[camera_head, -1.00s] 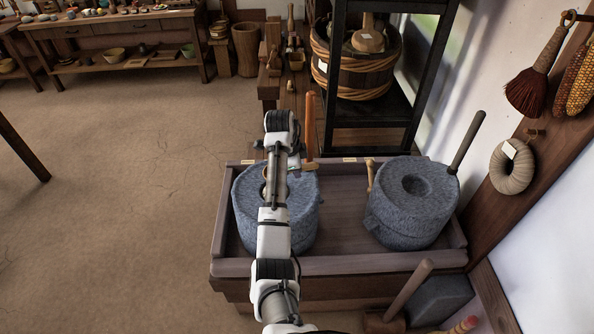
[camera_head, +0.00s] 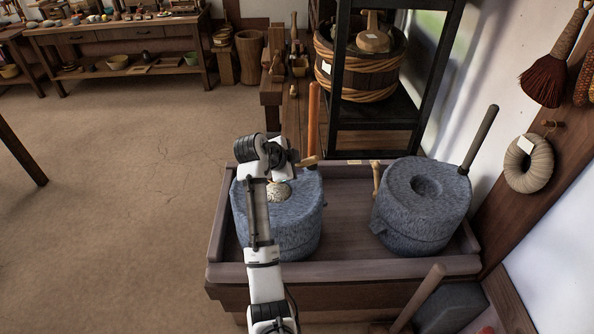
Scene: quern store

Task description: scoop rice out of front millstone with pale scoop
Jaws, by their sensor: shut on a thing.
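Two round grey millstones stand in a wooden trough. My arm reaches over the left millstone (camera_head: 302,215), which has an upright orange-brown handle (camera_head: 313,120). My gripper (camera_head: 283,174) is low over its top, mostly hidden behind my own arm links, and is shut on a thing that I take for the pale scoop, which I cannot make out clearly. A pale speckled patch (camera_head: 279,191), seemingly rice, shows at the middle of this stone, just below the gripper. The right millstone (camera_head: 420,210) has an open, dark centre hole and a dark handle (camera_head: 481,137).
The trough's rim (camera_head: 350,269) surrounds both stones. A black shelf frame (camera_head: 339,85) with a rope-bound wooden tub (camera_head: 365,70) stands behind. A brush (camera_head: 545,75) and a coiled ring (camera_head: 529,163) hang on the right wall. The floor at left is clear.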

